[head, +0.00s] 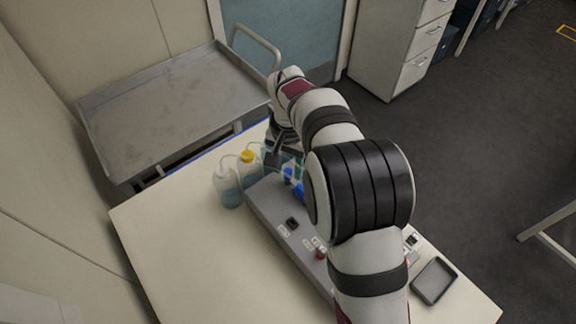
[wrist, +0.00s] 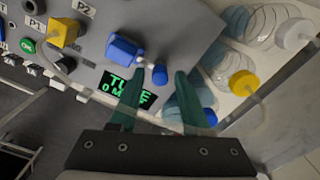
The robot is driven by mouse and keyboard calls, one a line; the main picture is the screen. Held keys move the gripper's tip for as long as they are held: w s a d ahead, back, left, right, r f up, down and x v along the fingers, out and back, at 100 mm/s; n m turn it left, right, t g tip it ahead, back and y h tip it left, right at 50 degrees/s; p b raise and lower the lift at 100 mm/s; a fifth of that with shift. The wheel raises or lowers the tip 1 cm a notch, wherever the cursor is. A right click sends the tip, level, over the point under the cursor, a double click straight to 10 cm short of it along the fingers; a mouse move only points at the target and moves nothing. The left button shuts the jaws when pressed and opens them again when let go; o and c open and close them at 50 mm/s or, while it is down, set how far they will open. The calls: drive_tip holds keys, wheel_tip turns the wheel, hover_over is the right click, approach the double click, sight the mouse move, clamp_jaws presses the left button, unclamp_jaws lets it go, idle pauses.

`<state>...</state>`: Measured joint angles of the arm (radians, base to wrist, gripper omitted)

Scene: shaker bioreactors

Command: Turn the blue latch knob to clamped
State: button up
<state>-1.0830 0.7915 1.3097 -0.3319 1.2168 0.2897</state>
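In the wrist view, the blue latch (wrist: 122,50) is a blue block on a grey panel. A short pale lever runs from it to a round blue knob (wrist: 159,74). My gripper (wrist: 160,78) has two dark green fingers, spread apart, with the knob between their tips. A gap shows on both sides of the knob, and I see no contact. In the head view, my gripper (head: 276,158) is over the far end of the grey console (head: 268,207), partly hidden by my wrist. Blue parts (head: 298,192) show beside my arm; which is the knob is unclear.
A display (wrist: 115,90) with green text is partly covered by a finger. A yellow block (wrist: 63,31) and green ON button (wrist: 27,46) are on the panel. Bottles with white (head: 222,172) and yellow caps (head: 247,156) stand close beside the console. A black tray (head: 435,281) lies front right.

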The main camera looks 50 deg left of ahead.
sight(289, 171)
drive_tip(key=shift+o, duration=0.3)
wheel_tip(289, 171, up, 16)
drive_tip(key=shift+d+f, duration=0.1)
idle(0.4)
